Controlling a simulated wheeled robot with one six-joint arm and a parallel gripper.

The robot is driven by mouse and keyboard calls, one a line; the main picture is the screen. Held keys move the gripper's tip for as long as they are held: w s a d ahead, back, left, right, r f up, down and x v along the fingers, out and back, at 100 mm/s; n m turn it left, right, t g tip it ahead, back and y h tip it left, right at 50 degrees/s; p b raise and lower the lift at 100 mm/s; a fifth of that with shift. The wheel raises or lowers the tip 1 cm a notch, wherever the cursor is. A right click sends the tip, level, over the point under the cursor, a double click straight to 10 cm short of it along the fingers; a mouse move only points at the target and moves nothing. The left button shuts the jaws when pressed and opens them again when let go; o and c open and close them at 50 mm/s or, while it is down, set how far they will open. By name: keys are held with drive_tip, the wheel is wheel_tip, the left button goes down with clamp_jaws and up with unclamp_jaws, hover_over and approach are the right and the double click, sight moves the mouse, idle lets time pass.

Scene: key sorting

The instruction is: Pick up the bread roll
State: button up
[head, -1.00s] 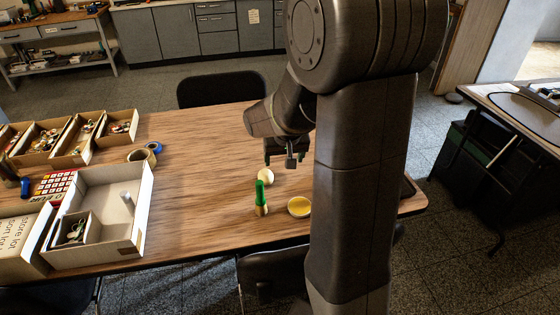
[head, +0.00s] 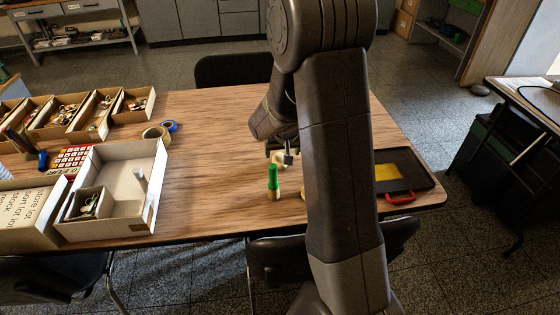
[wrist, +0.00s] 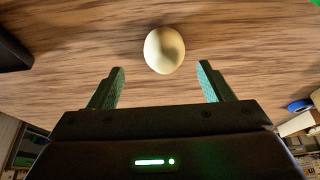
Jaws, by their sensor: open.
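The bread roll is a pale, round, cream-coloured thing on the wooden table. In the wrist view the bread roll (wrist: 164,50) lies just ahead of my gripper (wrist: 161,70), centred between the lines of its two green-padded fingers. The fingers are spread wide and nothing is held between them. I cannot tell from these views how high the fingertips are above the table.
A black tray (head: 420,180) with a yellow cloth and red handle lies right of my arm. A white compartment box (head: 150,190) and several cardboard trays fill the left side. The table's middle is clear.

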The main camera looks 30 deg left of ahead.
sight(280, 158)
drive_tip(key=shift+s+x, duration=0.2)
drive_tip(key=shift+x, duration=0.95)
drive_tip(key=shift+s+x, duration=0.2)
drive_tip(key=shift+x, duration=1)
drive_tip(key=shift+a, duration=0.1)
drive_tip(key=c, duration=1)
